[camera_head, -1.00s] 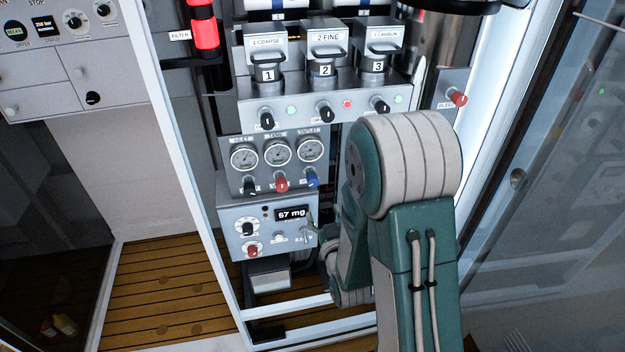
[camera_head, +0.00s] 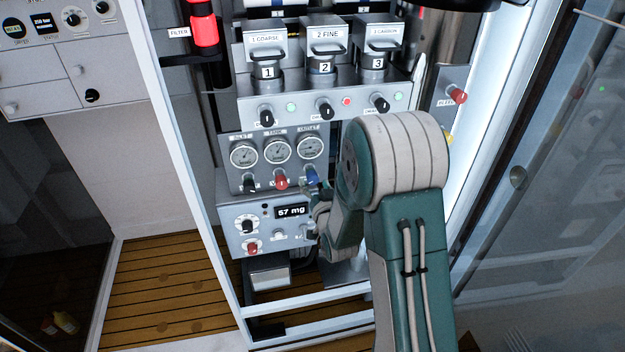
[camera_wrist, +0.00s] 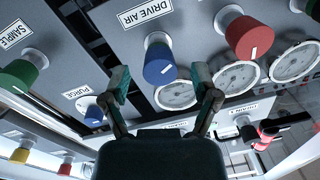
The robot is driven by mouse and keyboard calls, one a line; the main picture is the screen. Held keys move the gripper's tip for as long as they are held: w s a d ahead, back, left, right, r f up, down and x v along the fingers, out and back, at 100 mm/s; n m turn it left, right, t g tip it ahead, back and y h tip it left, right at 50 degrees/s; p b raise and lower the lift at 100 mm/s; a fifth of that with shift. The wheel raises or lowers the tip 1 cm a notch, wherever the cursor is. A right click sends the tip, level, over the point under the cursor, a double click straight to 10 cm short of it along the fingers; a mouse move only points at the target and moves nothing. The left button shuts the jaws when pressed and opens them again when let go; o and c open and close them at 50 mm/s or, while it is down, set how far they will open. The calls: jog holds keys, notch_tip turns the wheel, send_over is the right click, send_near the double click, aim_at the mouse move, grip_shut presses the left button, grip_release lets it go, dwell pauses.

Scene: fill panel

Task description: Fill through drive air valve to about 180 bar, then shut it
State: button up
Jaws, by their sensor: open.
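The blue drive air valve knob (camera_wrist: 158,62) sits beside the DRIVE AIR label in the wrist view, its white pointer line visible. It is also the right knob of the gauge row (camera_head: 312,174) in the head view. My gripper (camera_wrist: 162,84) is open and empty, its two fingers either side of the knob in the picture; contact cannot be told. In the head view my gripper (camera_head: 318,192) is just below the blue knob, partly hidden by my arm. The right gauge (camera_head: 310,147) is above the knob; its reading is too small to tell.
A red knob (camera_wrist: 247,38) is close beside the drive air knob. A green SAMPLE knob (camera_wrist: 18,75) and a blue PURGE knob (camera_wrist: 93,112) lie on the other side. Below the gauges is a panel with a 57 mg display (camera_head: 291,211).

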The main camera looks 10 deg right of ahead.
jog(key=shift+w, duration=0.95)
grip_shut()
jog(key=n, duration=0.4)
jog(key=shift+r+n, duration=0.1)
jog(key=shift+n, duration=2.1)
